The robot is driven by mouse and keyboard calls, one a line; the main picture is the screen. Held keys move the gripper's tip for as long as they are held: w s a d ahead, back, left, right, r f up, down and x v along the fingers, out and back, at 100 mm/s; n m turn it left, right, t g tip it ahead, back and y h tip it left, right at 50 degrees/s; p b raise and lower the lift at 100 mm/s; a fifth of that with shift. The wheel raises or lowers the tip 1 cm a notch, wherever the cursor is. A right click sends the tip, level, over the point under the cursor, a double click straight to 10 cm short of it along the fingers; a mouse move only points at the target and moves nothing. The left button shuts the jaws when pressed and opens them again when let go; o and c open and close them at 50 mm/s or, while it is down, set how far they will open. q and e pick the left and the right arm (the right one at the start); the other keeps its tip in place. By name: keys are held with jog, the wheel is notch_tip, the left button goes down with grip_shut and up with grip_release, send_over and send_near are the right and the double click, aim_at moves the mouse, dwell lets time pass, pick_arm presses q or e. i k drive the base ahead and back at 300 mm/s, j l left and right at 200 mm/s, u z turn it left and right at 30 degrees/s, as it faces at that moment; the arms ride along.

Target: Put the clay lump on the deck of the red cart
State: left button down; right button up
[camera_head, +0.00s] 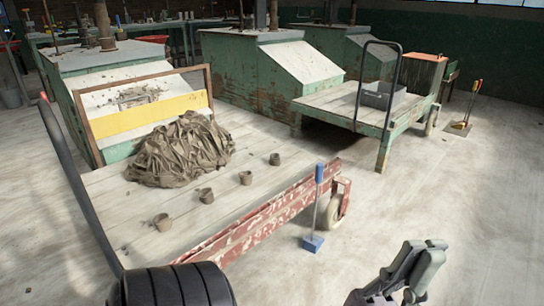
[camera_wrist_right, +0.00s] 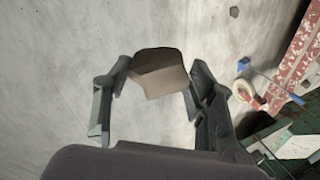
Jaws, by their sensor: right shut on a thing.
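The clay lump (camera_wrist_right: 162,73) is a brown, blocky piece between the fingertips of my right gripper (camera_wrist_right: 160,82) in the right wrist view. The gripper is shut on it, with pale floor behind. The red cart (camera_head: 272,215) stands at left in the head view, with a pale plank deck (camera_head: 120,205) and a chipped red edge. Its edge also shows at upper right in the right wrist view (camera_wrist_right: 300,60).
A blue-handled tool (camera_head: 314,241) stands beside the cart. A green cart (camera_head: 385,130) stands behind.

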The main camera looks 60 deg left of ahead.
aim_at(241, 209)
jog(key=i+l, duration=0.2)
jog(key=i, duration=0.2)
jog(key=i+l+z, duration=0.1)
jog(key=i, duration=0.35)
jog(key=i+u, duration=0.25)
jog(key=u, duration=0.15)
jog(key=i+u, duration=0.25)
jog(key=u, duration=0.2)
jog(key=i+u, duration=0.2)
jog(key=u, duration=0.2)
jog(key=i+l+u, duration=0.2)
jog(key=u, duration=0.25)
jog(key=i+u, duration=0.15)
jog(key=u, duration=0.25)
jog(key=i+u, duration=0.15)
jog(key=u, duration=0.3)
jog(key=i+u, duration=0.15)
jog(key=u, duration=0.25)
jog(key=i+l+u, duration=0.1)
jog(key=u, duration=0.35)
jog(key=i+l+u, duration=0.1)
jog(key=u, duration=0.3)
jog(key=i+l+u, duration=0.4)
jog(key=u, duration=0.25)
